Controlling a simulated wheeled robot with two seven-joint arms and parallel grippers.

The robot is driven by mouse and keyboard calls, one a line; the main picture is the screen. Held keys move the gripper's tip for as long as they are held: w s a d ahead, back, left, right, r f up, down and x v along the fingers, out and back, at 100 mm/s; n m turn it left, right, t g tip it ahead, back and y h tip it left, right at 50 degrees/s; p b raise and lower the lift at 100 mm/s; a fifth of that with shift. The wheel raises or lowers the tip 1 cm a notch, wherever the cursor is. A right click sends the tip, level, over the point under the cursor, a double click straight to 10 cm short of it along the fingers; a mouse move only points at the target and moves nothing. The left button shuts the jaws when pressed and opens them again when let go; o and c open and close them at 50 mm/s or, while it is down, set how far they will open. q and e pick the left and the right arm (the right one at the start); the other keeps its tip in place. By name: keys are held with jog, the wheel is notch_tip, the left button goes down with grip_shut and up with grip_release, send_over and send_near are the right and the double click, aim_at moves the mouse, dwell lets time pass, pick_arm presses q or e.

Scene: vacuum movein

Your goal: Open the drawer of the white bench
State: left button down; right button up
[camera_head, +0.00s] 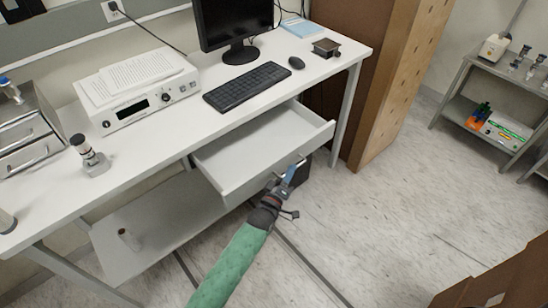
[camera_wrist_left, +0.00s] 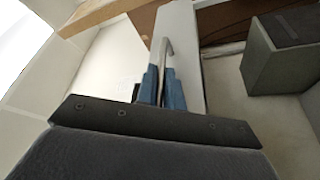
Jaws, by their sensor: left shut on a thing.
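The white bench (camera_head: 185,125) runs along the wall in the head view. Its drawer (camera_head: 258,150) is pulled out below the bench top, and the inside looks empty. My left gripper (camera_head: 291,172) is at the drawer's front face. In the left wrist view, its blue fingers (camera_wrist_left: 160,88) are shut on the curved metal handle (camera_wrist_left: 162,55). The drawer's front panel (camera_wrist_left: 180,25) rises beside the fingers there. My right gripper is in neither view.
A monitor (camera_head: 233,20), keyboard (camera_head: 247,87) and white instrument (camera_head: 140,88) stand on the bench top. A dark box (camera_wrist_left: 283,55) sits on the floor close to the drawer. A brown cabinet (camera_head: 375,80) stands right of the bench. The floor in front is mostly clear.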

pick_arm(q)
jog(key=s+d, duration=0.1)
jog(key=s, duration=0.1)
jog(key=s+d, duration=0.2)
jog(key=shift+s, duration=0.15)
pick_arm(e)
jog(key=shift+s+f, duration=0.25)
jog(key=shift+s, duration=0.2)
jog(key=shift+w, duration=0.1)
pick_arm(q)
jog(key=c, duration=1.5)
grip_release()
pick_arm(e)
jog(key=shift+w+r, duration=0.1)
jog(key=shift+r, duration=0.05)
